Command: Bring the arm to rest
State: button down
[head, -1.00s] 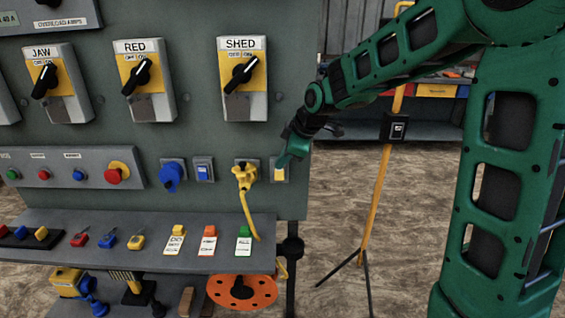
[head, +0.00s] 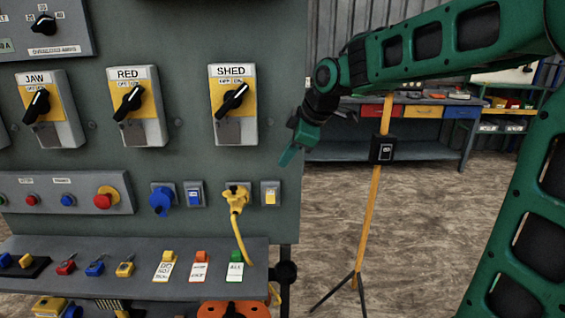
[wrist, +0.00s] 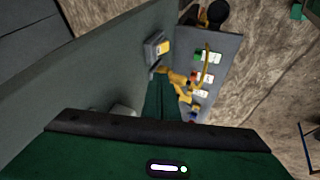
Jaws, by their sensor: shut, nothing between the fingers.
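My gripper (head: 289,158) is shut and empty, at the end of my green arm. It points down and left near the right edge of the grey control panel (head: 185,58). It is above and to the right of the small yellow rocker switch (head: 270,193), apart from it in the head view. In the wrist view my gripper's green fingers (wrist: 162,100) reach towards the panel, and the yellow switch (wrist: 165,46) shows beyond them. The yellow plug (head: 236,197) sits in its socket left of the switch, with a yellow cable hanging down.
JAW, RED and SHED rotary switches (head: 231,100) stand out from the panel. A shelf (head: 60,246) below holds padlocks and tags. A yellow pole on a tripod (head: 370,215) stands right of the panel. A workbench (head: 400,150) is behind. Floor between is bare.

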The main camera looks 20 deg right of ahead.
jog(key=s+d+f+m+g+h, duration=0.1)
jog(key=s+d+f+m, duration=0.3)
jog(key=s, duration=0.7)
jog(key=s+d+f+m+g, duration=0.3)
jog(key=s+d+m, duration=0.5)
jog(key=s, duration=0.4)
jog(key=s+d+f+m+g+h, duration=0.1)
jog(key=s+d+f+m, duration=0.4)
jog(key=s+m, duration=0.3)
jog(key=s+d, duration=0.1)
jog(key=s, duration=0.3)
jog(key=shift+s+f+g+h, duration=0.15)
jog(key=shift+f+g+h, duration=0.15)
jog(key=shift+f+g, duration=0.1)
